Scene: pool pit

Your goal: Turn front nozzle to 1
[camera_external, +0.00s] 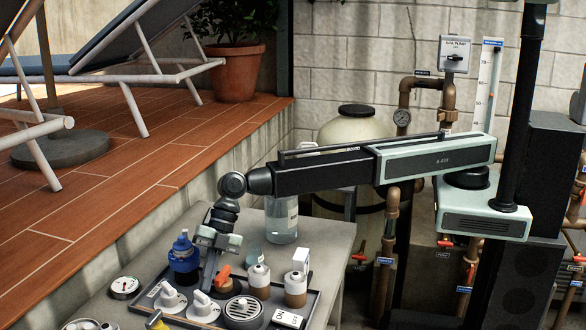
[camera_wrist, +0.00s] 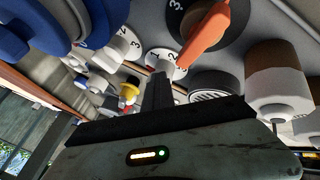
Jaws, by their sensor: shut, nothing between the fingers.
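A white knob on a round numbered dial (camera_external: 203,307) sits on the tray near the front; in the wrist view this dial (camera_wrist: 157,53) shows the numerals 1 and 2. A second white knob (camera_external: 169,296) sits to its left, and its dial (camera_wrist: 128,43) shows a 2. An orange lever (camera_external: 223,274) rises from a dark dial behind, marked 3 in the wrist view. No label reading "front nozzle" is legible. My gripper (camera_external: 208,284) is shut and empty, pointing down. Its fingertips (camera_wrist: 160,78) are close to the front white knob; contact is unclear.
Crowded around are a blue fitting (camera_external: 184,256), two brown and white bottles (camera_external: 259,280), a round grille (camera_external: 243,311), an ON switch (camera_external: 289,318) and a yellow handle (camera_external: 154,320). A clear jug (camera_external: 282,218) stands behind on the table (camera_external: 330,245). Little free room lies between the fittings.

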